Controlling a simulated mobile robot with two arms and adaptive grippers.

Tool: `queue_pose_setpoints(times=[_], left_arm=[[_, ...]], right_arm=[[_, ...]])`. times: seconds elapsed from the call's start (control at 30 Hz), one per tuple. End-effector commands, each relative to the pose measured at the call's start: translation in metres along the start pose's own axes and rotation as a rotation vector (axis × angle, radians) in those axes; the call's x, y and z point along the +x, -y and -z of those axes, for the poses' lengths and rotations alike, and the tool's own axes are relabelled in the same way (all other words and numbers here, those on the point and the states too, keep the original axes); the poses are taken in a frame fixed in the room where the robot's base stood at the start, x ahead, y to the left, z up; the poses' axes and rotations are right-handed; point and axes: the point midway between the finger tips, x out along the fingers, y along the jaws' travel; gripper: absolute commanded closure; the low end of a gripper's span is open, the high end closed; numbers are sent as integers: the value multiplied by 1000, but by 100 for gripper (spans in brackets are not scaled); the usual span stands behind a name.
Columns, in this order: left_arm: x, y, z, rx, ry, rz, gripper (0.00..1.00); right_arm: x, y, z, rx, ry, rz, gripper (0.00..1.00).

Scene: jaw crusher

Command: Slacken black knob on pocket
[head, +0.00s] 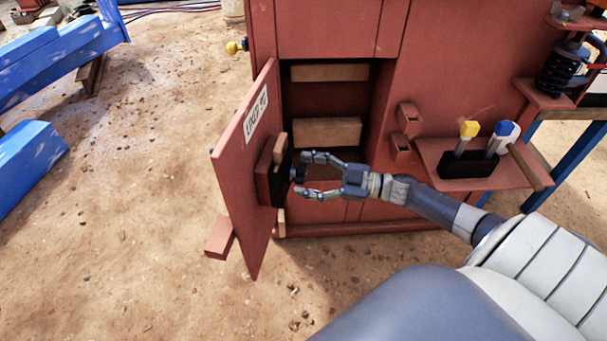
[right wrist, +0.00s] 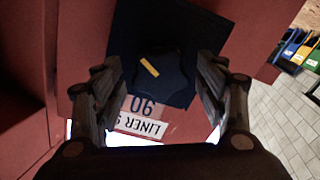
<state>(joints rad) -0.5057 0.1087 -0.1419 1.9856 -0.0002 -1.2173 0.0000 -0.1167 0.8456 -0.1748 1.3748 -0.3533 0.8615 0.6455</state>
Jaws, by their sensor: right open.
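The black knob (right wrist: 160,82), with a yellow mark on its face, shows in the right wrist view in front of a dark square plate (right wrist: 122,40). The pocket (head: 265,172) is a red and black holder on the open red door (head: 240,150) in the head view. My right gripper (head: 301,175) is open, level with the pocket's dark face. In the right wrist view its two fingers (right wrist: 158,68) stand on either side of the knob, with visible gaps. In the head view the knob is small and mostly hidden by the fingers. My left gripper is not in view.
The door carries a white label (head: 256,115). Behind it is an open cabinet with wooden blocks (head: 328,131). A red shelf (head: 500,181) on the right holds yellow-topped and blue-topped tools (head: 468,132).

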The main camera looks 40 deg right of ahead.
Motion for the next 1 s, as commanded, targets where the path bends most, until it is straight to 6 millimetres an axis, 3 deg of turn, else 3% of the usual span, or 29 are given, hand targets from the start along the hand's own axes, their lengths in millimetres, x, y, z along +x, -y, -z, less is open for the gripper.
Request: queue_pose_setpoints(times=[0.4, 0.6, 1.0], left_arm=[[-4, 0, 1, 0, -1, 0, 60], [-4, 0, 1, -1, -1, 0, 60], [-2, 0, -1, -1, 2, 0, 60]], right_arm=[[11, 0, 0, 1, 0, -1, 34], [10, 0, 0, 1, 0, -1, 77], [10, 0, 0, -38, 1, -1, 79]])
